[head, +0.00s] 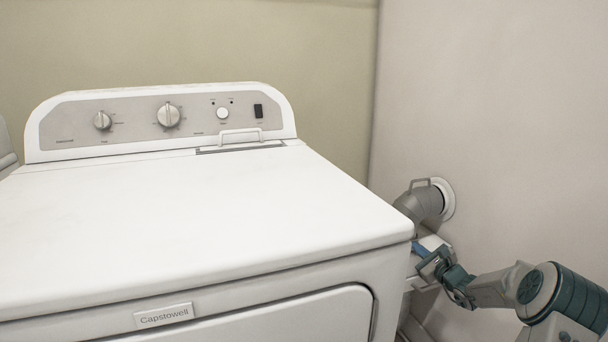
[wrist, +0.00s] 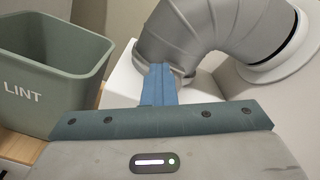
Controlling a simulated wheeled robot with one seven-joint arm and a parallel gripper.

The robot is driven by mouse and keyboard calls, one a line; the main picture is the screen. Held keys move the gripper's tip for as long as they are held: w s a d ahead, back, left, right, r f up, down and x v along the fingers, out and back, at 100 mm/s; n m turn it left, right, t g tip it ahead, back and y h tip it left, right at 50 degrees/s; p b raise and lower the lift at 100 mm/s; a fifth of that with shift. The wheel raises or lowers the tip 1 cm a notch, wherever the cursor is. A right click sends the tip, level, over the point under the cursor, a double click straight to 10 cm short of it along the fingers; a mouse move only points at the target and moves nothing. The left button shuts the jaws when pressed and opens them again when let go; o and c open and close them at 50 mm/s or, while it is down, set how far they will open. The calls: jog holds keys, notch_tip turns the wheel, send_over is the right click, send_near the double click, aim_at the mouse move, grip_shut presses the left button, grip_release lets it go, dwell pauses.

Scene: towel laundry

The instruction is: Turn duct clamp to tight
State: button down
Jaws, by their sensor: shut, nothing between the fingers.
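A grey elbow duct (head: 418,204) runs from the wall to behind the dryer's right side; it fills the upper middle of the wrist view (wrist: 205,30). A thin grey loop (head: 420,181) stands up from the duct near the wall; I cannot tell whether it belongs to the clamp. A grey band (wrist: 187,76), which looks like the duct clamp, rings the duct's lower end. My gripper (head: 418,247) is shut and empty beside the dryer. In the wrist view its blue fingers (wrist: 157,72) overlap the duct's lower end and hide part of it; contact is unclear.
The white dryer (head: 190,215) fills the left and middle, close to my gripper. A green LINT bin (wrist: 55,70) stands left in the wrist view. The duct meets the wall at a white round collar (head: 447,198). The wall (head: 500,120) bounds the right.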

jog(key=shift+d+f, duration=0.2)
jog(key=shift+d, duration=0.2)
jog(key=shift+d+r, duration=0.15)
jog(key=shift+d, duration=0.2)
jog(key=shift+r, duration=0.3)
jog(key=v, duration=0.5)
jog(key=shift+s+a+r, duration=0.2)
jog(key=shift+s+r, duration=0.05)
jog(key=shift+s, duration=0.1)
